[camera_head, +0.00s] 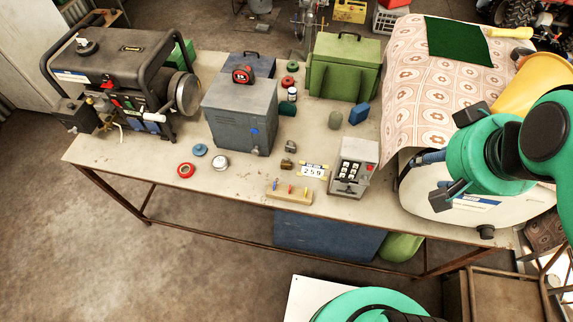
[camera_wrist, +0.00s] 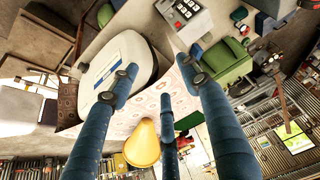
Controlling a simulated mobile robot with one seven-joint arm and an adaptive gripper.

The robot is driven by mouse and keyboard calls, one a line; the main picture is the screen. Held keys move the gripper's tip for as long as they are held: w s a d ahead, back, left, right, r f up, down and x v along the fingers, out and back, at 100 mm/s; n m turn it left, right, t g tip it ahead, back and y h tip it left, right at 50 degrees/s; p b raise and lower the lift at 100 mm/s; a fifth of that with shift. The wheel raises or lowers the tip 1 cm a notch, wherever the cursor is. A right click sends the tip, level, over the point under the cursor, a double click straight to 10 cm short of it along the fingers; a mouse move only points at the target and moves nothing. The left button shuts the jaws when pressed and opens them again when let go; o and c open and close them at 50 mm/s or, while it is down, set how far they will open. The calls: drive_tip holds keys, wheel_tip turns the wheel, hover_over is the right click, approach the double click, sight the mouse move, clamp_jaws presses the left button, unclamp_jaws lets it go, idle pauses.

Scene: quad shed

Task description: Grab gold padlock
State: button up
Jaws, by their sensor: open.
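Two small padlock-like pieces lie on the workbench in the head view, one brownish-gold (camera_head: 287,163) and one more grey-brown just behind it (camera_head: 291,146). They are too small to tell surely which is the gold padlock. My gripper (camera_head: 436,160) is at the right of the bench, above the white rounded tank (camera_head: 420,200), well to the right of both pieces. In the wrist view my gripper (camera_wrist: 160,78) has its blue fingers spread wide with nothing between them. I cannot make out the padlock in the wrist view.
A grey keypad box (camera_head: 354,168), a number tag (camera_head: 313,170) and a wooden block with coloured pegs (camera_head: 289,197) are near the small pieces. A grey-blue metal box (camera_head: 240,115) stands behind left, a generator (camera_head: 120,75) far left. Patterned cloth (camera_head: 405,100) covers the right.

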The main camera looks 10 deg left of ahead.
drive_tip(key=w+a+f+n+g, duration=0.25)
drive_tip(key=w+a+n, duration=0.4)
drive_tip(key=w, duration=0.45)
drive_tip(key=n+g+p, duration=0.1)
drive_tip(key=n+g, duration=0.2)
drive_tip(key=n, duration=0.9)
hover_over(286, 162)
wheel_tip(286, 162, down, 29)
drive_tip(key=shift+w+f, duration=0.1)
drive_tip(key=shift+f, duration=0.1)
drive_tip(key=shift+f+b, duration=0.55)
drive_tip(key=shift+f, duration=3.65)
